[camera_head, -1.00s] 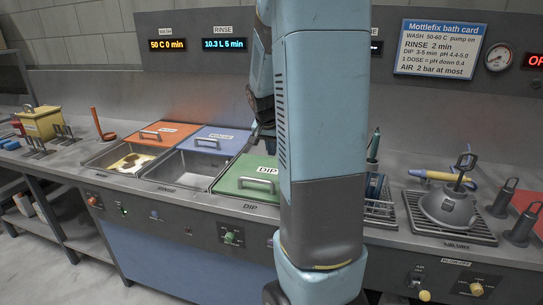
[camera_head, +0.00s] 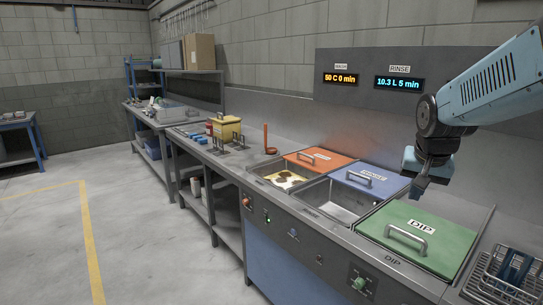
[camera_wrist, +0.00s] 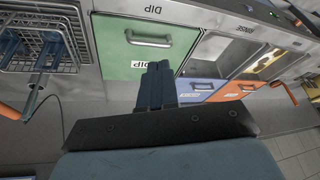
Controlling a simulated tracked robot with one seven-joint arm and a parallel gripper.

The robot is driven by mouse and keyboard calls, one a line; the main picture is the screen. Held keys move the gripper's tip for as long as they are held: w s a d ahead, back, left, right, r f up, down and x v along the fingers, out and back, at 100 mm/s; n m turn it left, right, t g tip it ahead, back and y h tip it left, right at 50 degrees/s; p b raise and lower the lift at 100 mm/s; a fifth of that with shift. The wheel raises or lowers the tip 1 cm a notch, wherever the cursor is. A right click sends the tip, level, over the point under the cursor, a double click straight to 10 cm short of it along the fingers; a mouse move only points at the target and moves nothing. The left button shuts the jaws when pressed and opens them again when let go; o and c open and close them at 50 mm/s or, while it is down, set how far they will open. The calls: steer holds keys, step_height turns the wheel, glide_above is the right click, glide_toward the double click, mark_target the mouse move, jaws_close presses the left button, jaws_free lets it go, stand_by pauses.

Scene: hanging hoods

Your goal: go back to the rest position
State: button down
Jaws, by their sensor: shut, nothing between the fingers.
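My gripper (camera_head: 419,190) is shut and empty. My blue arm reaches in from the right edge of the head view.
The green lid (camera_head: 455,249) is on the dip bath. The rinse bath (camera_head: 340,211) shows open beside the blue lid (camera_head: 385,175). An orange lid (camera_head: 318,152) stands by the wash bath. A wire basket (camera_head: 490,285) is at lower right. The floor at left is clear.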

steer(key=s+a+r+n+t+y, duration=0.1)
steer(key=s+a+r+n, duration=0.2)
steer(key=s+a, duration=0.7)
steer(key=s+n, duration=0.2)
steer(key=s, duration=0.1)
steer(key=shift+r, duration=0.1)
